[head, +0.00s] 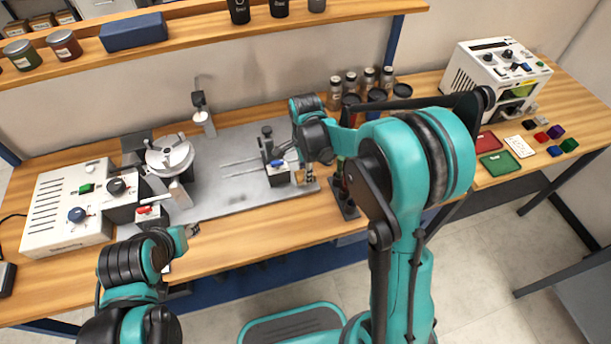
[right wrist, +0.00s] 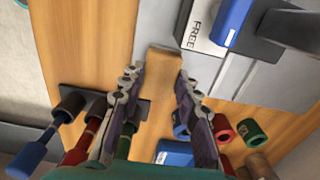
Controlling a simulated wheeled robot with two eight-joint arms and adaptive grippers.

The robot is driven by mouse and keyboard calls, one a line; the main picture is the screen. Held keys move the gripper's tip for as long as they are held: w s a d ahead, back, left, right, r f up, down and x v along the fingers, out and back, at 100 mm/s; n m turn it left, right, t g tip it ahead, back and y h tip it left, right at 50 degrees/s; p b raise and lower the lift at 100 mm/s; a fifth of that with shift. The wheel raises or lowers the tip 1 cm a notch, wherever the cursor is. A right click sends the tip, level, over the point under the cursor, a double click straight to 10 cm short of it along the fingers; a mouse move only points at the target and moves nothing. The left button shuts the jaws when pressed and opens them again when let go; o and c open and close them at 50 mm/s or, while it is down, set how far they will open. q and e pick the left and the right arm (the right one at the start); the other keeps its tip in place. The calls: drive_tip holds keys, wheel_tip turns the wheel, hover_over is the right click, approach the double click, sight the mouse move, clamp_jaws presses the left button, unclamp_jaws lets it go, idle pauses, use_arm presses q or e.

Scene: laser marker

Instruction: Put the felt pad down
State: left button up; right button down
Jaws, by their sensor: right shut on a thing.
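The felt pad, a tan block (right wrist: 164,66), sits between the fingertips of my right gripper (right wrist: 156,84) in the right wrist view. The gripper is shut on it. The pad is beside a white block marked FREE (right wrist: 202,28), near the edge where the grey plate meets the wood. I cannot tell whether the pad touches the surface. In the head view my right gripper (head: 309,174) is at the right end of the grey plate, partly hidden by its arm. My left gripper (head: 192,230) is small, over the front edge of the bench, and its fingers are unclear.
The grey plate (head: 232,150) carries a clamp stand and a round chuck device (head: 169,154). Several coloured handled tools (right wrist: 98,120) stand close to my right gripper. A white control box (head: 72,210) is at left. Coloured trays (head: 499,163) and cubes lie at right.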

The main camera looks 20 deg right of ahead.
drive_tip(key=shift+f, duration=0.6)
drive_tip(key=shift+f, duration=0.15)
drive_tip(key=c, duration=1.1)
unclamp_jaws()
